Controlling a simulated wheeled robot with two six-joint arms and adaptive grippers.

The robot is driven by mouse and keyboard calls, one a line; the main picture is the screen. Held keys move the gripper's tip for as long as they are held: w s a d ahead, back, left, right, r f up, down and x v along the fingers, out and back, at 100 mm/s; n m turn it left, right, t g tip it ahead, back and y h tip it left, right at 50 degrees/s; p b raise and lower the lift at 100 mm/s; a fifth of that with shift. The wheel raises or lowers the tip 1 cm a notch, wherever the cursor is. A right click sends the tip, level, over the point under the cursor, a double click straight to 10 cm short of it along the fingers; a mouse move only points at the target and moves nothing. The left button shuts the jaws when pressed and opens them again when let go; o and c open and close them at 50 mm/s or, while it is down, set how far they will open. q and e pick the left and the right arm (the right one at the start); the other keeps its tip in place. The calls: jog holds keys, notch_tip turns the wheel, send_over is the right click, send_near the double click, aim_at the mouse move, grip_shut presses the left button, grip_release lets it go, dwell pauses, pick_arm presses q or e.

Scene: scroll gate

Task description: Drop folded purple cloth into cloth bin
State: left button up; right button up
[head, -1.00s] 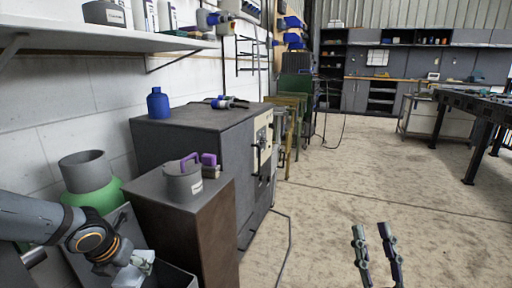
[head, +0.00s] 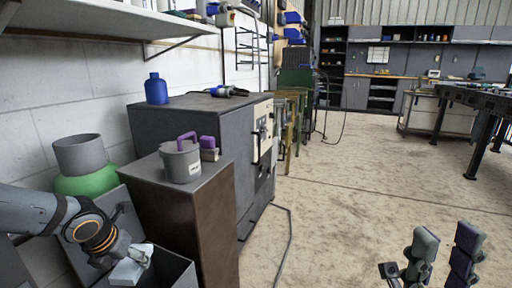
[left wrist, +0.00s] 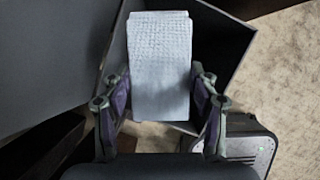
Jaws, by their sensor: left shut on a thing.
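My left gripper (head: 130,264) is shut on a pale, whitish folded cloth (head: 138,256); no purple shows on it. In the left wrist view the textured pale cloth (left wrist: 160,65) stands between the fingers of the left gripper (left wrist: 160,108), over a dark grey open bin (left wrist: 228,42). In the head view the bin (head: 178,271) is at the lower left, partly hidden by the gripper and cut off by the frame. A small purple thing (head: 208,142) sits on the brown cabinet, beside a grey pot. My right gripper (head: 443,255) is open and empty at the lower right.
The brown cabinet (head: 212,215) stands right of the bin, with the lidded grey pot (head: 181,164) on top. A green container (head: 88,183) is behind the left arm. A dark machine (head: 190,128) stands beyond.

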pick_arm(q)
jog(key=shift+f+b, duration=0.3)
jog(key=shift+f, duration=0.2)
jog(key=shift+r, duration=0.1)
jog(key=o, duration=1.2)
jog(key=v, duration=1.2)
